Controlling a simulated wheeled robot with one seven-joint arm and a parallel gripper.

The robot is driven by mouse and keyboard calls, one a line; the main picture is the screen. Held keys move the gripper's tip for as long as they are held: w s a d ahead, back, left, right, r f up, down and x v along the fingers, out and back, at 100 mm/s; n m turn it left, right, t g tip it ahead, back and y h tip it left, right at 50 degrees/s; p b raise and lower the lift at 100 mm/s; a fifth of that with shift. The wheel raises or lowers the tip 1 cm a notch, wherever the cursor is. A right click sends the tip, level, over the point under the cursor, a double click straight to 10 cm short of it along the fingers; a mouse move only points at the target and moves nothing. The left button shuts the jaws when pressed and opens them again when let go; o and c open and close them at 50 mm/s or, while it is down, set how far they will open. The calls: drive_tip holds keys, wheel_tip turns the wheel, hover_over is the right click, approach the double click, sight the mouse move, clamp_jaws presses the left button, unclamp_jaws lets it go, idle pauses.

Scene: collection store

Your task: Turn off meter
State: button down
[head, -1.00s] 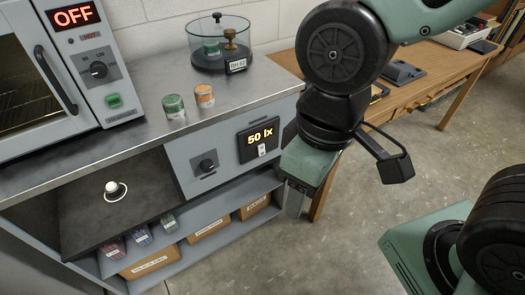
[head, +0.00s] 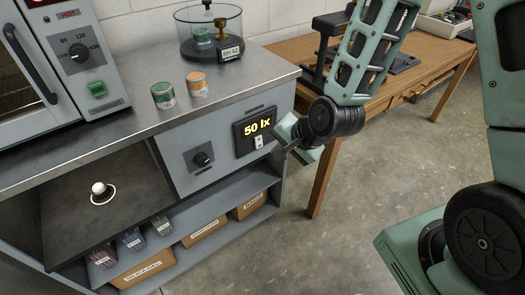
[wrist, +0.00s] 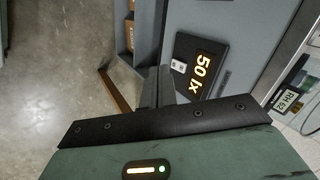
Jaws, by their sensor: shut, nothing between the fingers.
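The meter (head: 254,132) is a dark panel on the grey cabinet front, its display lit with "50 lx". A small white switch (head: 258,142) sits below the digits. In the wrist view the meter (wrist: 207,62) appears rotated, with the switch (wrist: 179,66) on its left side. My gripper (head: 286,148) is just right of the meter in the head view, its fingers pointing toward the cabinet front. In the wrist view the shut fingers (wrist: 158,84) are close to the switch, with a gap showing in the picture. Whether they touch the panel cannot be told.
Green and orange tins (head: 196,84) and a glass dish (head: 208,40) stand on the counter. A wooden table (head: 322,150) is behind my arm. Open floor lies to the right.

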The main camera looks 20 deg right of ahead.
sight(259, 142)
drive_tip(key=w+d+f+m, duration=0.1)
drive_tip(key=d+f+m+t, duration=0.1)
drive_tip(key=m, duration=0.1)
drive_tip(key=w+d+f+m, duration=0.1)
drive_tip(key=shift+w+d+f+m+t+h+b, duration=0.15)
drive_tip(key=shift+w+d+m+t+h+b, duration=0.15)
drive_tip(key=shift+w+t+h+b, duration=0.1)
drive_tip(key=x, duration=0.4)
drive_tip(key=w+r+b+x, duration=0.1)
drive_tip(key=x, duration=0.3)
drive_tip(key=b+x, duration=0.1)
drive_tip(key=x, duration=0.4)
drive_tip(key=shift+w+a+r, duration=0.3)
drive_tip(key=shift+w, duration=0.05)
